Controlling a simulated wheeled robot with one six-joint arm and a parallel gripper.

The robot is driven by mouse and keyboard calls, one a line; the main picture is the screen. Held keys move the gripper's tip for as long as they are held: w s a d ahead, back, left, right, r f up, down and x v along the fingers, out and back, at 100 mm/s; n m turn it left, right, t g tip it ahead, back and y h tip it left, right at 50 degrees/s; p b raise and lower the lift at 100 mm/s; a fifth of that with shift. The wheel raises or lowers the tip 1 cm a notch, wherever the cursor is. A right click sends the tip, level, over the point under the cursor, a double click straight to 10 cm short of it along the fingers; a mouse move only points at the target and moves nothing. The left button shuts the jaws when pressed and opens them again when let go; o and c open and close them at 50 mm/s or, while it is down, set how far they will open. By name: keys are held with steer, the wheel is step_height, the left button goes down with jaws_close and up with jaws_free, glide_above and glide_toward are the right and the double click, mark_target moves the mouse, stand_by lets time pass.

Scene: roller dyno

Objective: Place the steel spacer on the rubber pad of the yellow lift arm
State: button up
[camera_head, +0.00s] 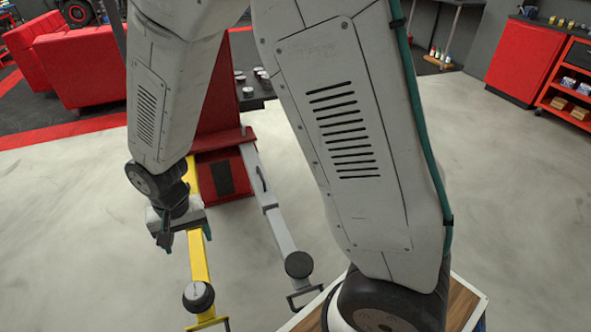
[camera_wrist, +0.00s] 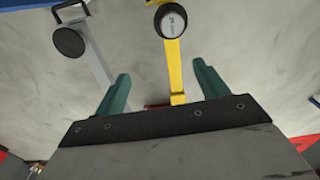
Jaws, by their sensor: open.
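The yellow lift arm (camera_head: 199,258) runs toward the front of the head view; it also shows in the wrist view (camera_wrist: 175,72). A light grey steel spacer (camera_head: 198,292) with a dark mark on its face sits on the dark round rubber pad (camera_head: 199,306) at its near end. The spacer also shows at the top of the wrist view (camera_wrist: 171,22) and looks roughly centred on the pad. My gripper (camera_head: 186,238) is open and empty above the yellow arm, apart from the spacer. In the wrist view its teal fingers (camera_wrist: 161,76) stand on either side of the yellow arm.
A grey lift arm (camera_head: 282,232) with a bare black pad (camera_head: 298,264) lies to the right. The red lift post (camera_head: 220,170) stands behind. Several small round pieces (camera_head: 248,92) are on a dark table partly hidden by my arm. The floor at left is clear.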

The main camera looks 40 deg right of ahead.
steer(key=s+d+r+n, duration=0.1)
steer(key=s+d+r, duration=0.2)
steer(key=d+r, duration=0.35)
steer(key=s+d+r, duration=0.2)
steer(key=d+r, duration=0.1)
steer(key=r, duration=0.6)
steer(key=s+d+r, duration=0.2)
steer(key=s+r, duration=0.1)
steer(key=s, duration=0.2)
steer(key=s+d+r+n, duration=0.1)
steer(key=s+d+r, duration=0.1)
steer(key=s, duration=0.3)
steer(key=s+d+r+n+t, duration=0.1)
steer(key=s+d+r, duration=0.2)
steer(key=s, duration=0.2)
steer(key=shift+d+r, duration=0.25)
steer(key=shift+r, duration=0.05)
